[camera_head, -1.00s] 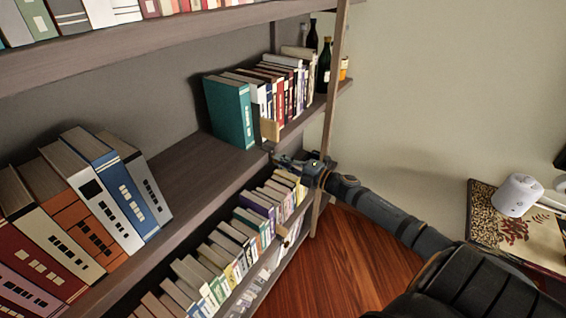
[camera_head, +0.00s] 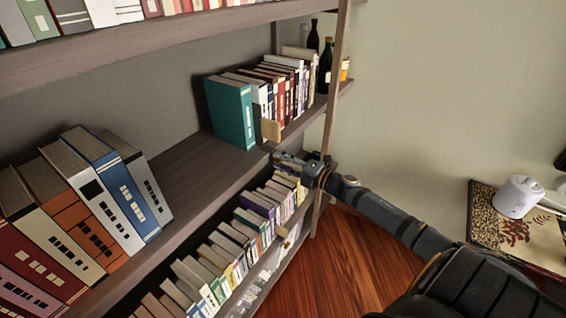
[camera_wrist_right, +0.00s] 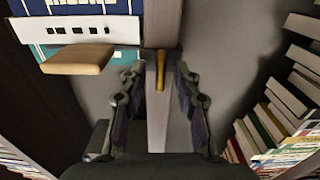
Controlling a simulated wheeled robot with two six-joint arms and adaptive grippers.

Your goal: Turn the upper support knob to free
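My right gripper (camera_wrist_right: 158,75) is open, with one finger on each side of the knob. Gaps show between the knob and both fingers. In the head view my right gripper (camera_head: 279,155) reaches in from the right at the edge of the middle shelf (camera_head: 195,185), and the knob cannot be made out there. My left gripper is out of view.
A tan wooden block (camera_wrist_right: 75,60) stands out in front of the upper books; it also shows in the head view (camera_head: 270,130). Lower-row books (camera_head: 240,235) fill the shelf below my arm. The floor (camera_head: 345,265) is clear.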

